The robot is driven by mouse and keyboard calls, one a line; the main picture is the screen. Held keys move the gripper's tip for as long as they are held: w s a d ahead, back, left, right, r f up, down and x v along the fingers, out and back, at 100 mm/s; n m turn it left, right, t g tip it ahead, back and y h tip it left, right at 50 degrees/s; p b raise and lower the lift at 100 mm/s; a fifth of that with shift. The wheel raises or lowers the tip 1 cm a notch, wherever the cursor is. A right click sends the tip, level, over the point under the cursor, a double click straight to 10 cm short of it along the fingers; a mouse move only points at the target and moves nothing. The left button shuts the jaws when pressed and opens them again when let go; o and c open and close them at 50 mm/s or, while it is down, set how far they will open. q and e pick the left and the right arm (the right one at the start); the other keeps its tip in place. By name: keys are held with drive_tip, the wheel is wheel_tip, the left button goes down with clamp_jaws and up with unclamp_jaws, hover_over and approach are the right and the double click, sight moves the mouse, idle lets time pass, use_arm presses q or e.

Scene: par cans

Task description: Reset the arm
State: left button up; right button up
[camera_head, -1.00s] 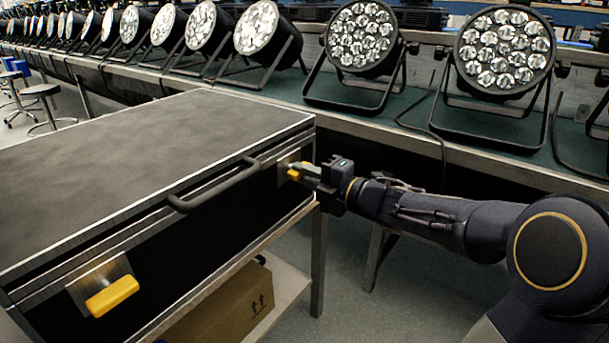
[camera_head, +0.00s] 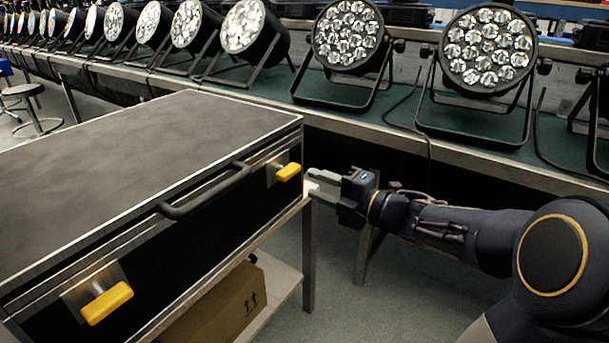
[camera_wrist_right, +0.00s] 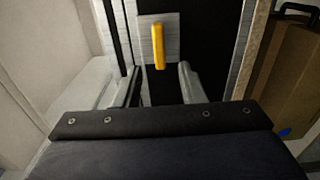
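My right gripper (camera_head: 312,184) is just off the right end of the black case (camera_head: 110,150), apart from the yellow latch (camera_head: 288,172) there. In the right wrist view its two fingers (camera_wrist_right: 158,82) are spread, with nothing between them. The same yellow latch (camera_wrist_right: 159,46) stands on its metal plate beyond the fingertips. A second yellow latch (camera_head: 107,303) is on the case front at the lower left, with the dark handle (camera_head: 205,192) between the two. My left gripper is not in view.
The case rests on a table with a lower shelf (camera_head: 282,283) holding a cardboard box (camera_head: 222,303). Behind is a long bench (camera_head: 400,140) with par cans (camera_head: 487,50) in a row. Stools (camera_head: 30,105) stand at the far left. Open floor (camera_head: 345,300) lies below my right arm.

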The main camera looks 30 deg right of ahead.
drive_tip(key=shift+s+d, duration=0.2)
drive_tip(key=shift+s, duration=0.25)
